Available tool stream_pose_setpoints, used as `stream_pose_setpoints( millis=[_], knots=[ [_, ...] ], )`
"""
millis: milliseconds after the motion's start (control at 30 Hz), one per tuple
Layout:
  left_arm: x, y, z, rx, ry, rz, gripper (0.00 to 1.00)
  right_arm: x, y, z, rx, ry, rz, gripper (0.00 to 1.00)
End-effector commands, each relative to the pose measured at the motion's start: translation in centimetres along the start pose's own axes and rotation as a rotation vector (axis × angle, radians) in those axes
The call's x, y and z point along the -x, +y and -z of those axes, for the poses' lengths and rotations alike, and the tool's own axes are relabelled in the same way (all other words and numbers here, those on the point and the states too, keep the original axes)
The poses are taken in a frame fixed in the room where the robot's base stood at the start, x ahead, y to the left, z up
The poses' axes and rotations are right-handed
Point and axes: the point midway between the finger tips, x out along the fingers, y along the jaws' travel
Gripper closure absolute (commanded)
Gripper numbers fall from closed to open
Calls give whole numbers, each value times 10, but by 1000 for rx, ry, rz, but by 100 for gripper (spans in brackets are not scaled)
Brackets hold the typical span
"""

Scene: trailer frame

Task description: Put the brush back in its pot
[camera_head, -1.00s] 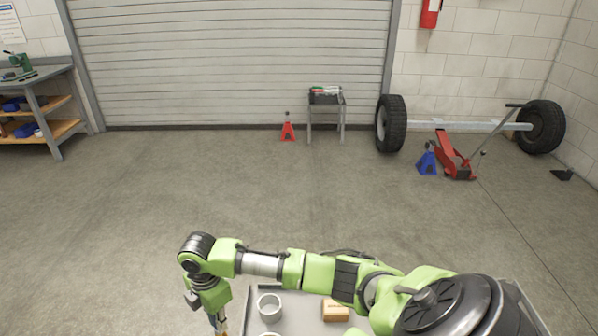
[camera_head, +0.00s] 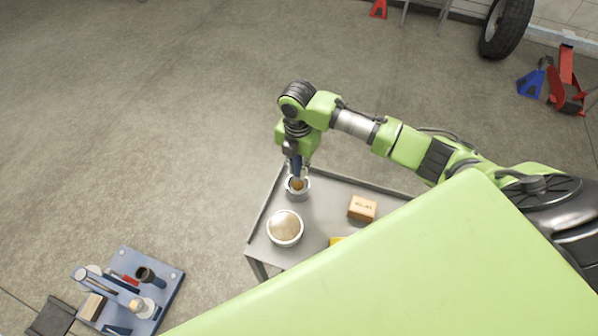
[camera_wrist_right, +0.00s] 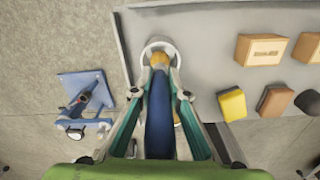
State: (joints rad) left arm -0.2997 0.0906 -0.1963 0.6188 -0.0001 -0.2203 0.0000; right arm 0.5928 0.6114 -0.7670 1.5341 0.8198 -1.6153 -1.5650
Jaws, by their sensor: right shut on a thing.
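My right gripper (camera_head: 298,165) is shut on the brush, whose blue handle (camera_wrist_right: 160,120) runs down between the fingers in the right wrist view. The brush points downward, and its yellow-orange end (camera_wrist_right: 160,61) shows within the ring of the small pale grey pot (camera_wrist_right: 150,47). In the head view the pot (camera_head: 298,194) stands at the left part of the grey cart top, right under the gripper. The brush tip is at the pot's mouth; how deep it reaches is hidden. My left gripper is not in view.
A wider round pot with beige contents (camera_head: 285,228) stands just in front on the cart top (camera_head: 325,205). A tan box (camera_head: 362,208) and a yellow block (camera_wrist_right: 232,104) lie to the right. A blue stand (camera_head: 165,290) is at lower left. Floor left of the cart is open.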

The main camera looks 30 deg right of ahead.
Motion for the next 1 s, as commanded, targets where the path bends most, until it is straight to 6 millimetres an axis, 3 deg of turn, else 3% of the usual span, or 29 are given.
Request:
stream_pose_setpoints(
  millis=[200, 567, 600, 667, 1000],
  knots=[
    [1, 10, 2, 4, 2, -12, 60, -30, -1, 1, 0, 1, 2, 100],
    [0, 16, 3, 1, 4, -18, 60, -35, -1, 0, 0, 0, 1, 100],
    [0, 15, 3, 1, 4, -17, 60, -36, -1, 0, 0, 0, 1, 82],
    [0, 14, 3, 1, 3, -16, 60, -35, -1, 0, 0, 0, 1, 68],
    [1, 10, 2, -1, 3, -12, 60, -34, -1, 0, 0, 0, 1, 68]
  ],
)
